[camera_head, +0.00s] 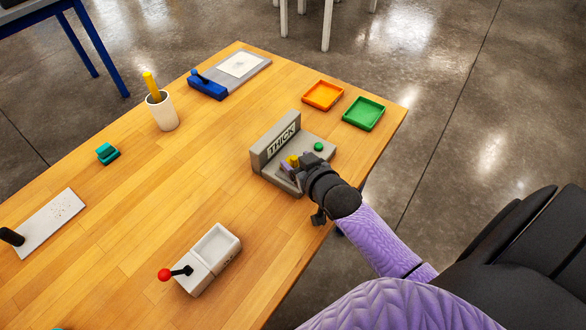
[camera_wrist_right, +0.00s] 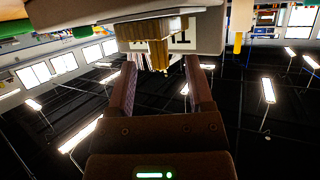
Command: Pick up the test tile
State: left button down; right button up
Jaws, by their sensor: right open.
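A small yellow piece (camera_head: 292,160), which I take for the test tile, is at the grey stand marked THICK (camera_head: 271,146). In the right wrist view, a yellow-tan ridged piece (camera_wrist_right: 152,46) shows just beyond and between my fingertips. My right gripper (camera_head: 291,166) is over the stand's base, close to the yellow piece and partly hiding it. The right wrist view shows its two fingers (camera_wrist_right: 160,66) apart, with a gap between them. I cannot tell whether either finger touches the piece. My left gripper is not in view.
A green button (camera_head: 319,146) is on the stand's base. Orange (camera_head: 323,95) and green (camera_head: 364,113) trays lie behind it. A white bath with a red-knobbed lever (camera_head: 215,246) stands in front. A white cup (camera_head: 163,112) and a teal block (camera_head: 107,154) are left. The table's middle is clear.

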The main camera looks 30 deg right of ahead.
jog(key=shift+w+f, duration=0.3)
jog(key=shift+w, duration=0.25)
jog(key=shift+r, duration=0.1)
grip_shut()
jog(key=s+a+r+n+y, duration=0.1)
jog(key=a+r, duration=0.4)
jog(key=r, duration=0.8)
jog(key=s+a+r, duration=0.1)
jog(key=a+r, duration=0.5)
jog(key=r, duration=0.7)
jog(key=m+h+p, duration=0.1)
jog(key=p, duration=0.3)
send_over(296, 161)
notch_tip(296, 161, down, 16)
